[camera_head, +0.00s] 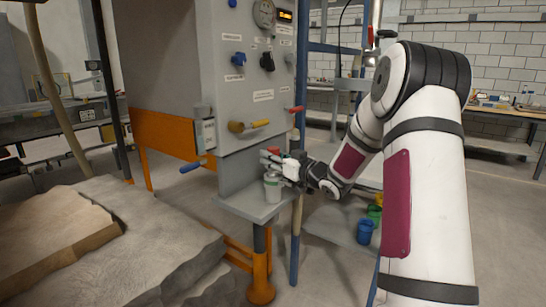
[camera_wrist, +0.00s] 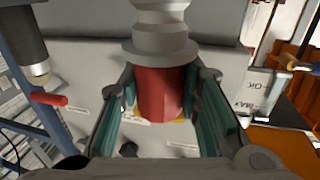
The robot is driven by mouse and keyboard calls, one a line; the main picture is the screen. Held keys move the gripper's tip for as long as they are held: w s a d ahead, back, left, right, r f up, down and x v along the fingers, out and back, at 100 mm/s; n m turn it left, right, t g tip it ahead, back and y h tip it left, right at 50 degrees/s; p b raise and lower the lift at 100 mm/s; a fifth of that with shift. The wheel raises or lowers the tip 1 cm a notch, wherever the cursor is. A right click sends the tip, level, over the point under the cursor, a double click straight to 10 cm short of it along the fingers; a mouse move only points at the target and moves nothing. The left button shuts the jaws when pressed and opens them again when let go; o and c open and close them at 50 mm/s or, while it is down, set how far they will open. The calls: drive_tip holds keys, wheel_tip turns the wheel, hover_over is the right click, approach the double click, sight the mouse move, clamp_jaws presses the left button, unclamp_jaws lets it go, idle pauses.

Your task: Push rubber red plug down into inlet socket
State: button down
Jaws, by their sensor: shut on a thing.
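The red rubber plug (camera_wrist: 163,95) sits between the two fingers of my gripper (camera_wrist: 166,110) in the wrist view, and the fingers are shut on it. In the wrist view a grey stepped, ringed fitting (camera_wrist: 160,40) lies directly against the plug's end. In the head view my gripper (camera_head: 284,168) is at the small grey shelf of the panel, with a bit of red plug (camera_head: 273,151) showing at it. A grey cylindrical fitting (camera_head: 273,188) stands on the shelf just below the gripper. I cannot tell which part is the inlet socket, or how deep the plug sits.
The grey control panel (camera_head: 235,95) with knobs rises behind the gripper. A yellow-handled lever (camera_head: 248,126), a red lever (camera_head: 296,109) and a blue lever (camera_head: 193,166) stick out nearby. Blue (camera_head: 365,231) and green cups stand at lower right.

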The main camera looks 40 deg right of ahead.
drive_tip(key=shift+f+b, duration=0.75)
drive_tip(key=shift+f, duration=0.55)
drive_tip(key=c, duration=1.1)
unclamp_jaws()
drive_tip(key=s+d, duration=0.1)
drive_tip(key=s, duration=1.1)
drive_tip(key=shift+d, duration=0.25)
